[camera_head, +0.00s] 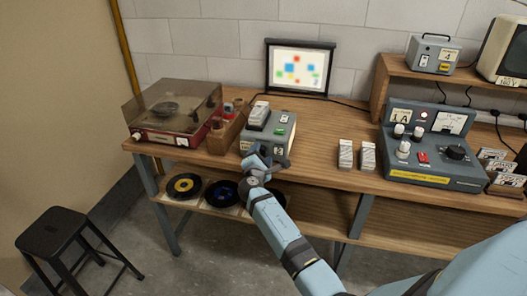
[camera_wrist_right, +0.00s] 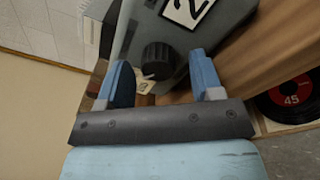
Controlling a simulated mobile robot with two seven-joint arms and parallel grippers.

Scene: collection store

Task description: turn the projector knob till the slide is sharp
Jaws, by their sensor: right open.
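The projector (camera_head: 283,128) is a grey box on the wooden bench, with a slide holder on top. The screen (camera_head: 299,68) behind it shows a slide of coloured patches with soft, blurred edges. My right gripper (camera_head: 263,160) is at the projector's front face and hides the knob in the head view. In the right wrist view the black ribbed knob (camera_wrist_right: 158,58) stands between the tips of the open right gripper (camera_wrist_right: 160,72), with a gap on each side. A white plate with a 2 is beside the knob. My left gripper is not in view.
A record player (camera_head: 172,115) and a small wooden box stand left of the projector. Two white packs (camera_head: 345,154) and a grey control console (camera_head: 432,150) stand to the right. Records lie on the lower shelf. A black stool (camera_head: 58,232) stands on the floor at left.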

